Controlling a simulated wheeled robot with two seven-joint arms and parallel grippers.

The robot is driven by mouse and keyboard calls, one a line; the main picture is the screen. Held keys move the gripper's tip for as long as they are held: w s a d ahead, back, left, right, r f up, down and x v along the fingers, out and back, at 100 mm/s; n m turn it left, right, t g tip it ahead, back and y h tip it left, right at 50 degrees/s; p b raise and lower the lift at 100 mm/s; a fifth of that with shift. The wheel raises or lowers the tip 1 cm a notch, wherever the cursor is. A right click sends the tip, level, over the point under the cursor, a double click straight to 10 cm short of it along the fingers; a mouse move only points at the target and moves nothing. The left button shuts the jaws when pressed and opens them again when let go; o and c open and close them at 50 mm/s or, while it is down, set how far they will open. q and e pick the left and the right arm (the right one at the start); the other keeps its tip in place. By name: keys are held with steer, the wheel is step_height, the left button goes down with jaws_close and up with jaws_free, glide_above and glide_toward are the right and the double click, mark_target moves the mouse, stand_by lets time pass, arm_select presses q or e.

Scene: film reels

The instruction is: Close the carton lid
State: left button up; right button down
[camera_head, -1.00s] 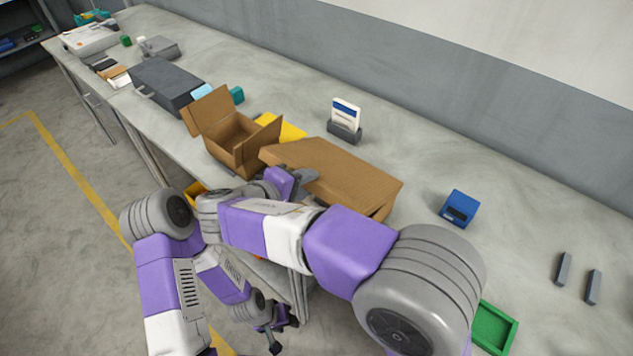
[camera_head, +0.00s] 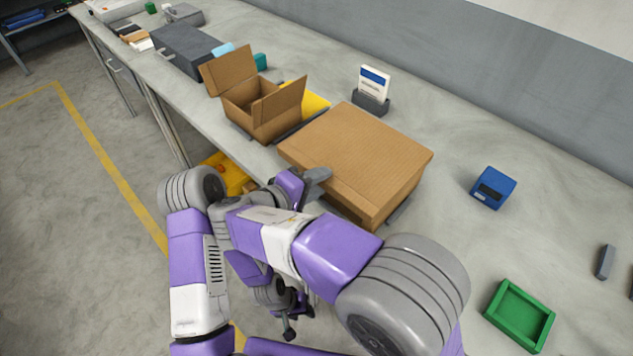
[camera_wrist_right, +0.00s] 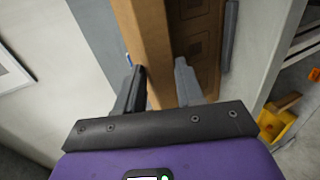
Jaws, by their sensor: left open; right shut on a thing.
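A large brown carton (camera_head: 376,209) sits near the front edge of the bench, with its broad lid (camera_head: 358,150) lying over the top. From here I cannot tell whether the lid is fully down. My right gripper (camera_head: 318,178) is at the lid's near left edge. In the right wrist view, its fingers (camera_wrist_right: 162,82) are on either side of the brown lid edge (camera_wrist_right: 146,40), shut on it. My left gripper (camera_head: 289,326) is low, in front of the bench, open and away from the carton.
A smaller open carton (camera_head: 247,108) with raised flaps stands left of the large one, by a yellow item (camera_head: 315,103). A card in a grey holder (camera_head: 371,103) is behind. A blue box (camera_head: 493,187) and green tray (camera_head: 520,315) are right. The back right bench is clear.

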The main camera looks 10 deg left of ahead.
steer(key=shift+s+d+f, duration=0.1)
steer(key=shift+d+f, duration=0.05)
steer(key=shift+f, duration=0.6)
steer(key=c, duration=0.8)
jaws_free()
step_height(320, 180, up, 10)
steer(key=p, duration=0.3)
steer(key=shift+r+p, duration=0.25)
steer(key=shift+p, duration=0.1)
steer(key=shift+a, duration=0.2)
steer(key=shift+p+v, duration=1.5)
steer(key=shift+v, duration=2.8)
steer(key=shift+s+f, duration=0.1)
steer(key=shift+f, duration=0.1)
